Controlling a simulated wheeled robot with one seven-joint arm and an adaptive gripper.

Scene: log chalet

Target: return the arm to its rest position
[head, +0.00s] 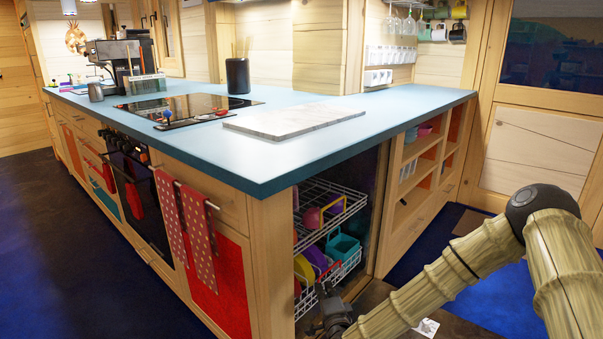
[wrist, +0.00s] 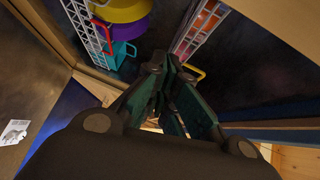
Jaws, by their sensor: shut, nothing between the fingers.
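My gripper (wrist: 167,72) is shut and empty in the wrist view, its dark green fingers together beside the wire racks. In the head view the dark end of my arm (head: 333,316) shows at the bottom edge, low in front of the open corner cabinet, and the fingertips cannot be made out there. My arm (head: 450,272) is bent, reaching from the lower right down and left to the cabinet opening.
Wire racks (head: 334,212) hold a pink bowl (head: 313,218), a teal basket (head: 343,246) and other coloured ware close to my gripper. The blue countertop (head: 300,150) overhangs the opening, with a marble board (head: 294,120) on it. Open shelves (head: 415,170) stand right of the cabinet.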

